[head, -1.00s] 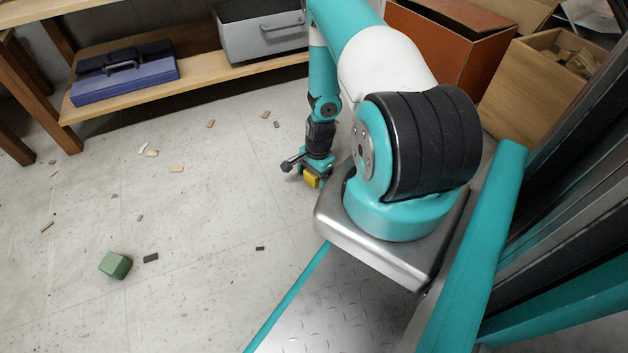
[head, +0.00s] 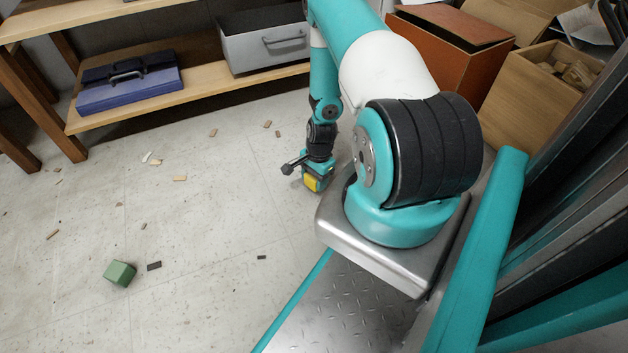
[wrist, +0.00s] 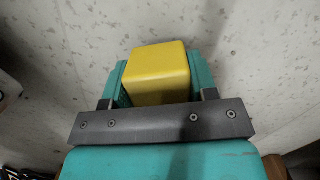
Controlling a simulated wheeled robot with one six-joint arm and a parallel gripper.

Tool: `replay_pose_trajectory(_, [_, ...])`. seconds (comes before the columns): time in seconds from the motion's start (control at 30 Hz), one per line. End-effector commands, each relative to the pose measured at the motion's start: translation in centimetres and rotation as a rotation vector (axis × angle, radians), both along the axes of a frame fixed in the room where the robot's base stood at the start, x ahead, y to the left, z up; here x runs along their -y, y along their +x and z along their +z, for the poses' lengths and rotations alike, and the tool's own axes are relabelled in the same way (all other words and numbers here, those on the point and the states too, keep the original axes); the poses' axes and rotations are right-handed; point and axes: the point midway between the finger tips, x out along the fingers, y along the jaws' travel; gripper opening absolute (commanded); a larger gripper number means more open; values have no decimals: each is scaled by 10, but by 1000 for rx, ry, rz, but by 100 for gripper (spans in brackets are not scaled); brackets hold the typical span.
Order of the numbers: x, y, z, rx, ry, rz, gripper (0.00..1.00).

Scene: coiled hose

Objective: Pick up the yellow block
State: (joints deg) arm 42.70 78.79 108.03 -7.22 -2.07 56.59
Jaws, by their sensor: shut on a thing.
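The yellow block (wrist: 158,72) sits between the two teal fingers of my gripper (wrist: 160,88) in the wrist view. The fingers touch it on both sides, so my gripper is shut on it. In the head view the yellow block (head: 311,183) shows at the tip of my gripper (head: 317,180), low over the floor beside my base. I cannot tell from these views whether the block still touches the floor.
A green block (head: 120,273) lies on the floor at the lower left. Small wood scraps are scattered about. A shelf bench (head: 200,93) holds a blue toolbox (head: 128,88) and a grey drawer box (head: 262,42). An orange box (head: 445,50) and a wooden crate (head: 520,95) stand behind my arm.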

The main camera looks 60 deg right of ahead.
Motion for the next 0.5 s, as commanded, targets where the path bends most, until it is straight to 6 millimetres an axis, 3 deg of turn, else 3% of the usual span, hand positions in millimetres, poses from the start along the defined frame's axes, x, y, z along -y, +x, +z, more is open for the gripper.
replay_pose_trajectory(0.03, [1, 1, 21, 2, -1, 0, 29])
replay_pose_trajectory(0.3, [0, 1, 103, 2, -1, 0, 29])
replay_pose_trajectory(0.5, [1, 1, 147, 2, -1, 0, 29])
